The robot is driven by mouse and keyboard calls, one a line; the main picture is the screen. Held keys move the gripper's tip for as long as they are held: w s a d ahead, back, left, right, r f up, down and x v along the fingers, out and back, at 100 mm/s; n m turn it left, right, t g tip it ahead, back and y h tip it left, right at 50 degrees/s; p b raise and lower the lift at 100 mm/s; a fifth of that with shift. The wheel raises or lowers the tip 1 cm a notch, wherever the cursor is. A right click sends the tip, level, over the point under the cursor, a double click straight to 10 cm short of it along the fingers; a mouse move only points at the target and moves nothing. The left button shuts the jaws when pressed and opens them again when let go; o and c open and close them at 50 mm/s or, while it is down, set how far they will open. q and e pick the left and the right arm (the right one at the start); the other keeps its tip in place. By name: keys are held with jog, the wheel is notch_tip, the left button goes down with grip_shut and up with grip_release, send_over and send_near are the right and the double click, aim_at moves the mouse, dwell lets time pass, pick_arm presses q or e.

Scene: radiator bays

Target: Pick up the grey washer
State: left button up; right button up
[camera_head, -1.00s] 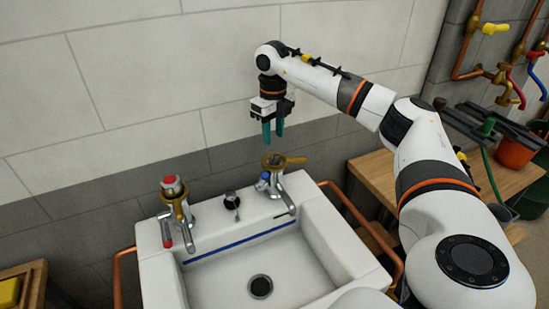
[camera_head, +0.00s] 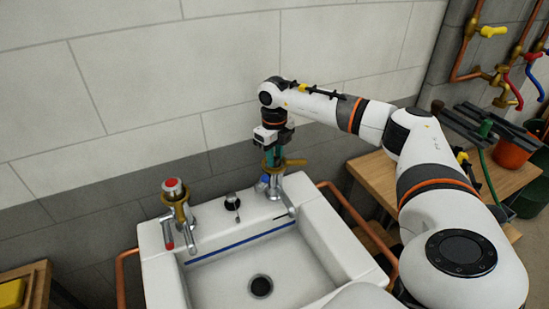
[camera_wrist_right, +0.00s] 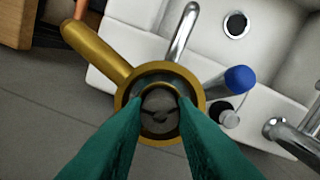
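A round grey disc, which looks like the grey washer (camera_wrist_right: 160,112), lies inside a brass ring (camera_wrist_right: 112,62) with a side handle, on the right-hand tap (camera_head: 275,188). In the head view the washer is hidden. My right gripper (camera_head: 272,162) points straight down over this tap. In the right wrist view its green fingertips (camera_wrist_right: 160,99) reach into the ring, one on each side of the disc, with a gap between them. I cannot tell whether they touch the disc. My left gripper is not in view.
A white sink (camera_head: 215,283) lies below the taps. The left-hand tap (camera_head: 174,208) has a red top. A blue cap (camera_wrist_right: 240,78) is beside the ring. Copper pipes (camera_head: 345,205) flank the sink. A wooden bench (camera_head: 377,175) with a red-orange pot (camera_head: 512,150) is at right.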

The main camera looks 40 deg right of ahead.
jog(key=shift+c, duration=1)
